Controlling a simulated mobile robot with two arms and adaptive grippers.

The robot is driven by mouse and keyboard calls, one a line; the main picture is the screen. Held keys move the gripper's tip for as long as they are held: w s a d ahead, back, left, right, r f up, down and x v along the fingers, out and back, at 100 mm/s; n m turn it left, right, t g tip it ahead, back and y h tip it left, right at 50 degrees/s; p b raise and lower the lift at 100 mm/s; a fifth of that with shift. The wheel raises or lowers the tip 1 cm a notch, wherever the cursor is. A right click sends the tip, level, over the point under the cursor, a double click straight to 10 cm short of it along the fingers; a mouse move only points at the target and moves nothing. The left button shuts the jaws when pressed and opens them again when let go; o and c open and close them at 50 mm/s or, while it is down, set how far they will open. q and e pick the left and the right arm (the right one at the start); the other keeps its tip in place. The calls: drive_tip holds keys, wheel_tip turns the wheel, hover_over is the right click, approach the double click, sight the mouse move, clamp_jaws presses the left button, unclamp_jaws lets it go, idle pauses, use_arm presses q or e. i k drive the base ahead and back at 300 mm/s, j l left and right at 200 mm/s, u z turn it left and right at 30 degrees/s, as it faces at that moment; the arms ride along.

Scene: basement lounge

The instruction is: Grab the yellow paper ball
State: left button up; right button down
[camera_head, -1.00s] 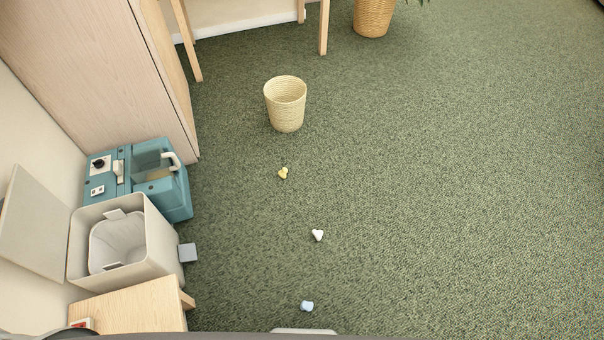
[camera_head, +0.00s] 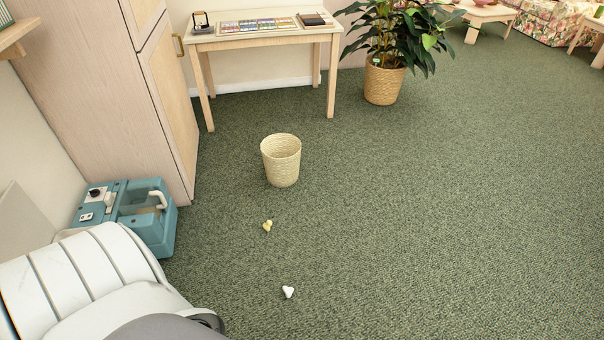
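The yellow paper ball (camera_head: 267,226) is a small crumpled lump lying on the green carpet, in front of the woven basket. My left arm shows as a large white and grey shape at the lower left of the head view, but its gripper is out of the picture. My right gripper does not show. Nothing touches the yellow paper ball.
A cream woven basket (camera_head: 282,162) stands behind the ball. A white paper ball (camera_head: 288,292) lies nearer. A teal machine (camera_head: 137,214) sits by the cabinet (camera_head: 118,95) at left. A table (camera_head: 262,36) and potted plant (camera_head: 383,84) are behind. Carpet at right is clear.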

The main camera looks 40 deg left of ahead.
sight(268, 225)
drive_tip(key=i+l+u, duration=0.25)
drive_tip(key=i+l, duration=0.25)
drive_tip(key=i, duration=0.25)
drive_tip(key=i+l+u, duration=0.3)
drive_tip(key=i+l, duration=0.35)
drive_tip(key=i, duration=0.05)
